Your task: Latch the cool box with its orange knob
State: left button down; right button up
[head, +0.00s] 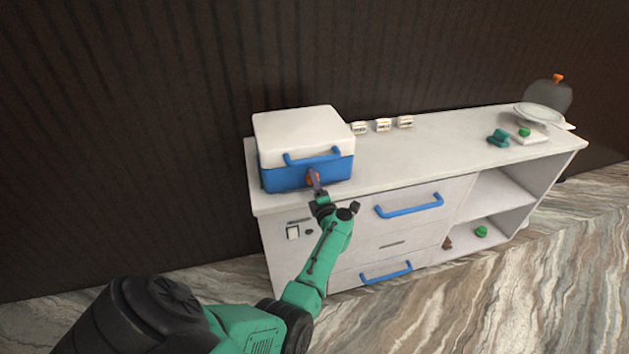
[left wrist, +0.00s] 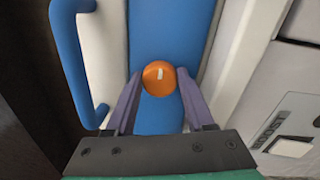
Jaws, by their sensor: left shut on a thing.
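The cool box (head: 300,133) has a white lid and a blue body and stands at the left end of the counter with its lid down. A blue handle (head: 312,158) is on its front; it also shows in the left wrist view (left wrist: 72,65). The orange knob (head: 312,179) is on the blue front below the handle. In the left wrist view the round knob (left wrist: 159,78) bears a pale mark. My left gripper (head: 315,182) is shut on the knob, one finger on each side. My right gripper is not in view.
The white counter (head: 430,150) has blue drawer handles (head: 408,206) and open shelves at the right. Small label cards (head: 383,125) stand behind. A scale (head: 540,115), a teal item (head: 498,138) and a green item (head: 481,231) are at the right. The counter's middle is clear.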

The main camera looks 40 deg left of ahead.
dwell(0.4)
pick_arm(q)
jog(key=shift+c, duration=1.3)
grip_release()
jog(key=shift+d, duration=0.1)
